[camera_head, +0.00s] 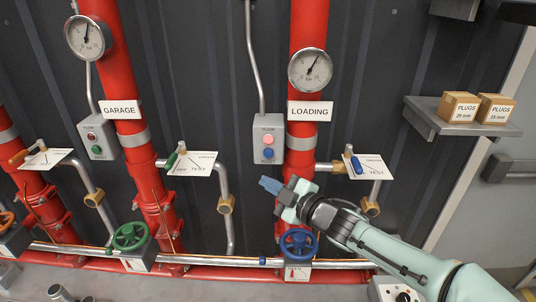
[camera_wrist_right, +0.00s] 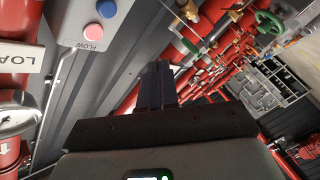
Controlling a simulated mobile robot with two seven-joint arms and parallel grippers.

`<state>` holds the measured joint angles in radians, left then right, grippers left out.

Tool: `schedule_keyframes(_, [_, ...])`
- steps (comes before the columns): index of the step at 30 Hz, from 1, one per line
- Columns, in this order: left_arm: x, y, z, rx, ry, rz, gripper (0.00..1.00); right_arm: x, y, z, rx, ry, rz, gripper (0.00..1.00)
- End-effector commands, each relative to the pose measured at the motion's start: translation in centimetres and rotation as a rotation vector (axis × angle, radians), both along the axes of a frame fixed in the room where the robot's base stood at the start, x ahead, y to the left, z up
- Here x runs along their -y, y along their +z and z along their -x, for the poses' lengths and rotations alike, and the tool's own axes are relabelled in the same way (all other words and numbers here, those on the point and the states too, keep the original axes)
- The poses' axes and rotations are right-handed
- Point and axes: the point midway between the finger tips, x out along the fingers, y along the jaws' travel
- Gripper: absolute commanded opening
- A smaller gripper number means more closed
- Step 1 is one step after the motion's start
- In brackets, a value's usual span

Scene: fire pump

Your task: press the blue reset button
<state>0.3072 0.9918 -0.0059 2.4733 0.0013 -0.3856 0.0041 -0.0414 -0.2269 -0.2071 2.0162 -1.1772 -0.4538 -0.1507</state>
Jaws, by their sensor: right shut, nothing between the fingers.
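The blue button (camera_head: 268,153) is on the grey FLOW box (camera_head: 260,130), below a pink button (camera_head: 268,139), left of the LOADING pipe. In the right wrist view the blue button (camera_wrist_right: 106,9) is near the top edge, beside the pink button (camera_wrist_right: 93,31). My right gripper (camera_head: 269,184) is shut and empty. In the head view its blue-grey fingertips appear below the FLOW box, with a visible gap to the button. The shut fingers (camera_wrist_right: 157,80) point away from the camera in the wrist view. My left gripper is not in view.
A blue handwheel (camera_head: 299,244) is below my right wrist. A blue-handled test lever (camera_head: 356,166) is right of the LOADING pipe (camera_head: 304,205). Another button box (camera_head: 97,136) stands by the GARAGE pipe. A shelf (camera_head: 434,121) with boxes is at right.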

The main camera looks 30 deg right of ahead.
Motion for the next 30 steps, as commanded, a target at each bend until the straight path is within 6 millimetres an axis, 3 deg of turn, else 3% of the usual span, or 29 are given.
schedule_keyframes(5, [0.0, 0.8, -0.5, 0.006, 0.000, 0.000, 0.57, 0.6, 0.1, -1.1, -0.001, -0.002, -0.001, 0.00])
schedule_keyframes(18, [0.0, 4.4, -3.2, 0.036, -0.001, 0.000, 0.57, 3.7, 0.3, -6.2, 0.001, -0.002, 0.000, 0.00])
schedule_keyframes(30, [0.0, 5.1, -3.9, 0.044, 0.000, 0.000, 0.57, 4.6, 0.0, -7.5, -0.001, -0.001, -0.001, 0.00])
